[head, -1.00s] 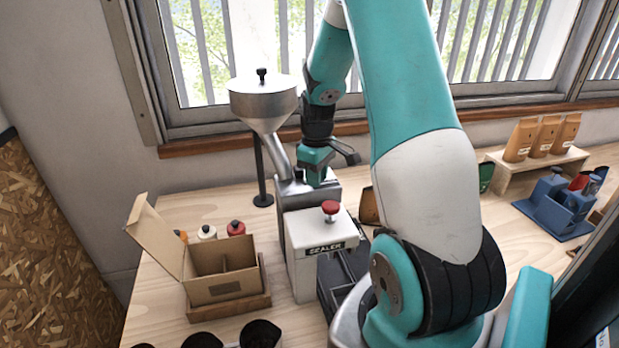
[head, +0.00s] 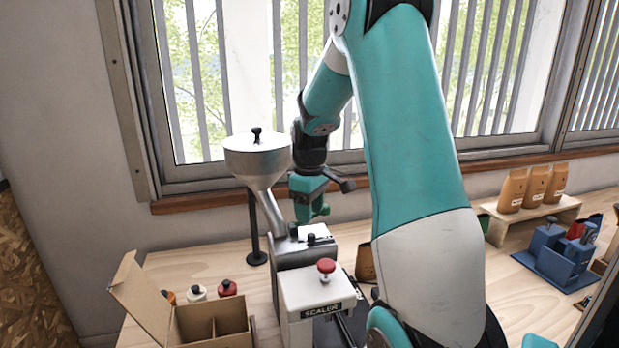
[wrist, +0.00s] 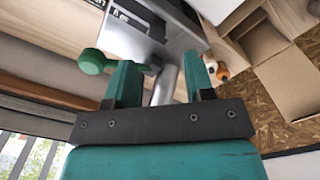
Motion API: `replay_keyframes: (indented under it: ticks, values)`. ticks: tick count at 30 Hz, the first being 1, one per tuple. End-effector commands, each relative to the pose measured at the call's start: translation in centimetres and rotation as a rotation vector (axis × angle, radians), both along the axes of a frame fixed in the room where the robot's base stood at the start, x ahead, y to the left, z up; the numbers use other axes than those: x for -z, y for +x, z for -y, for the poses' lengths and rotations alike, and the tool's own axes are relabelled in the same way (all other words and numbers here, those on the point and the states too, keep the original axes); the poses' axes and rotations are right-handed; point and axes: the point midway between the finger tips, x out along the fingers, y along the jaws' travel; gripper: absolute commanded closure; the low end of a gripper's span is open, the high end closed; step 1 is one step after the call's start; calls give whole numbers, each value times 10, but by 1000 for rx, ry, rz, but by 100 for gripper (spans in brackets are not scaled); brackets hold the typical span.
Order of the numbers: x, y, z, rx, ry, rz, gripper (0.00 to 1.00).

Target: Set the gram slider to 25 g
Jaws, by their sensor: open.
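The metal doser (head: 290,258) stands below the steel funnel hopper (head: 258,160). On its top are a pale label plate and a small black knob (head: 311,238), which looks like the gram slider; its scale is too small to read. My gripper (head: 308,217) is open and empty, just above the doser top. In the wrist view my two teal fingers (wrist: 160,70) are spread, with the grey doser body (wrist: 185,40) and its dark panel (wrist: 130,20) beyond them. A green round knob (wrist: 91,61) on a stem shows beside the left finger. The slider's setting cannot be read.
A white sealer (head: 310,300) with a red button stands in front of the doser. An open cardboard box (head: 215,325) and several small bottles (head: 197,292) are at left. Orange pouches (head: 535,187) on a stand and a blue holder (head: 555,255) are at right.

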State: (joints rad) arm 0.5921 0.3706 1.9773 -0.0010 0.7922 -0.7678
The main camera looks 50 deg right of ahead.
Motion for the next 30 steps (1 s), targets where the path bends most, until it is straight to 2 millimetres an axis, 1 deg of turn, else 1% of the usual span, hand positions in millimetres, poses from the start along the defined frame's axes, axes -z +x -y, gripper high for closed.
replay_keyframes:
  ticks: [1,6,9,13,18,30]
  values:
    - [-12,1,1,0,-5,7,51]
    - [-55,1,0,0,-4,7,51]
    - [-76,1,0,0,-2,4,51]
    - [-95,1,1,0,-1,3,51]
    - [-107,0,0,0,0,1,51]
    - [-108,0,0,0,1,0,51]
